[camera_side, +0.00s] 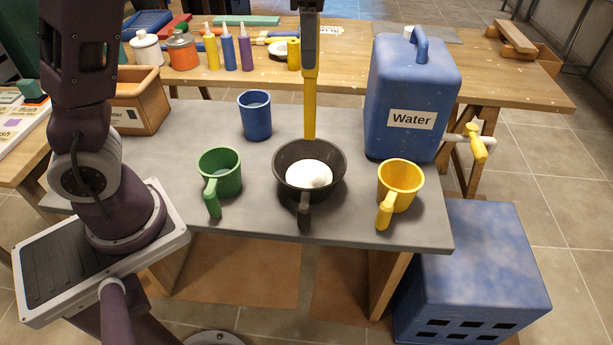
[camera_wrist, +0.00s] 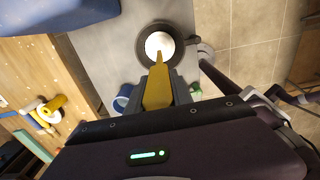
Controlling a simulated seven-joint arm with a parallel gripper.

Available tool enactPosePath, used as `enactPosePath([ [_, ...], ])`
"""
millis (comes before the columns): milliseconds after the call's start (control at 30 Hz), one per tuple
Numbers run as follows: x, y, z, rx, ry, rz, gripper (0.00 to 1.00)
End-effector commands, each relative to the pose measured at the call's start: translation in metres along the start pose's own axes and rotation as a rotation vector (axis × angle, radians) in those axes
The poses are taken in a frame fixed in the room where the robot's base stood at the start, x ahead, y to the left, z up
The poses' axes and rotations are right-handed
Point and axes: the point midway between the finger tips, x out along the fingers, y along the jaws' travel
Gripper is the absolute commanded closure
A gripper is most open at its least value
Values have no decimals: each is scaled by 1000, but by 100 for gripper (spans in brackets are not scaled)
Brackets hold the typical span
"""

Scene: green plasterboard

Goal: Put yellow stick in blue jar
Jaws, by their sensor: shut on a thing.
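A long yellow stick (camera_side: 309,108) hangs upright from my gripper (camera_side: 309,68), which is shut on its upper part. In the side view its lower end appears just behind the rim of the black pan; I cannot tell its exact height. The stick also shows in the wrist view (camera_wrist: 157,88), between the fingers (camera_wrist: 158,82) and pointing toward the pan. The blue jar (camera_side: 256,118) stands upright on the grey table, left of the stick and apart from it. In the wrist view the jar (camera_wrist: 122,101) is partly hidden beside the gripper.
The black pan (camera_side: 282,176) holds a white round thing (camera_side: 309,174). A green mug (camera_side: 222,178) and a yellow mug (camera_side: 402,185) stand either side. A large blue water container (camera_side: 405,95) rises at right. A brown box (camera_side: 138,108) is at left. Grey table around the jar is clear.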

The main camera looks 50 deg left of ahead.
Motion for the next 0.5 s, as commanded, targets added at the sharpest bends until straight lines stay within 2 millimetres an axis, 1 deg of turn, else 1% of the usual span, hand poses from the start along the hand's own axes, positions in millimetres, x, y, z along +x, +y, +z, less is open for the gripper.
enactPosePath([
  [67, -5, 0, 0, 0, -1, 1, 100],
  [333, -53, 2, 0, -3, -2, 4, 100],
  [500, -53, 38, -16, -25, 2, 7, 100],
])
